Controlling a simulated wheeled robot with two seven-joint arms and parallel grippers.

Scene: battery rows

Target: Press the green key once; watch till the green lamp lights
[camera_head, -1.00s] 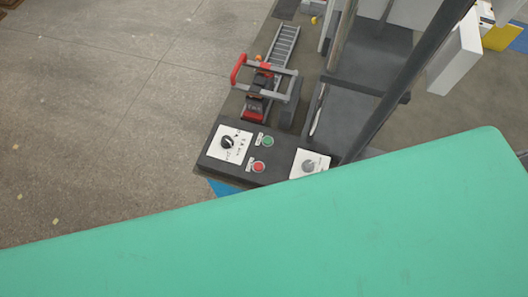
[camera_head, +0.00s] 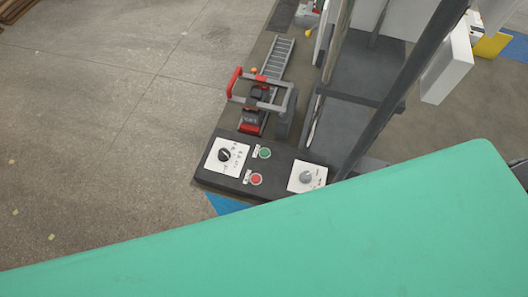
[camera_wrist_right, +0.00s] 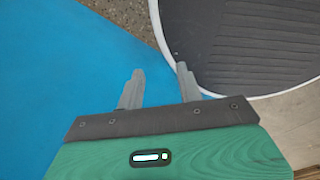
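The green key (camera_head: 265,153) is a small round button on a dark control box (camera_head: 228,181) in the middle of the head view. A red key (camera_head: 256,179) sits just below it, and a small white label is beside each. I cannot tell any lit green lamp. My right gripper (camera_wrist_right: 158,80) shows only in the right wrist view. Its two grey fingers are apart with nothing between them, over a blue surface and far from any key. My left gripper is not in view.
A white plate with a black knob (camera_head: 224,155) and one with a grey knob (camera_head: 306,177) flank the keys. A red-handled device (camera_head: 255,103) stands behind the box. A large green surface (camera_head: 300,240) covers the front. The right wrist view shows a white-rimmed dark round pad (camera_wrist_right: 260,45).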

